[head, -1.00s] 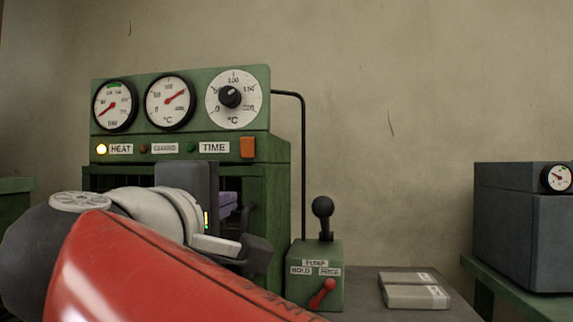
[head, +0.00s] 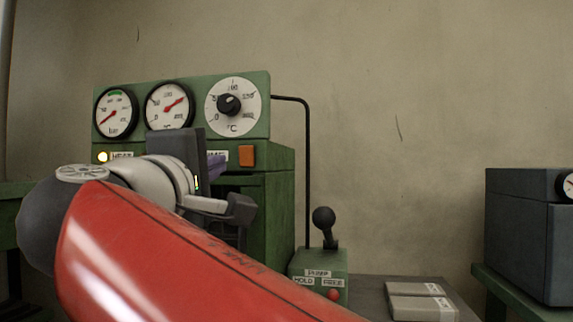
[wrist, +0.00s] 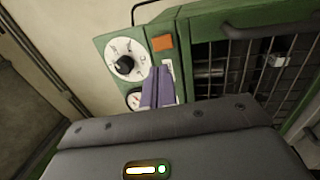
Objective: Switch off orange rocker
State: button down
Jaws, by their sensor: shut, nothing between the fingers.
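The orange rocker (head: 247,155) is on the green machine's front panel, right of the TIME label and below the large dial. It also shows in the wrist view (wrist: 162,42), just beyond my fingers. My gripper (wrist: 157,84) is shut and empty, its purple fingers together and pointing toward the panel near the rocker, apart from it as far as I can tell. In the head view my gripper (head: 216,163) shows only partly, left of the rocker, behind my wrist.
The panel carries two red-needle gauges (head: 171,104) and a black-knobbed dial (head: 230,103). A lit HEAT lamp (head: 102,157) is at left. A pump box (head: 318,279) with a black lever stands right. A barred guard (wrist: 250,70) is beside the rocker in the wrist view.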

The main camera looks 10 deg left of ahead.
aim_at(243, 153)
jog(key=p+x, duration=0.2)
jog(key=x, duration=0.6)
jog(key=shift+w+d, duration=0.1)
jog(key=shift+w, duration=0.3)
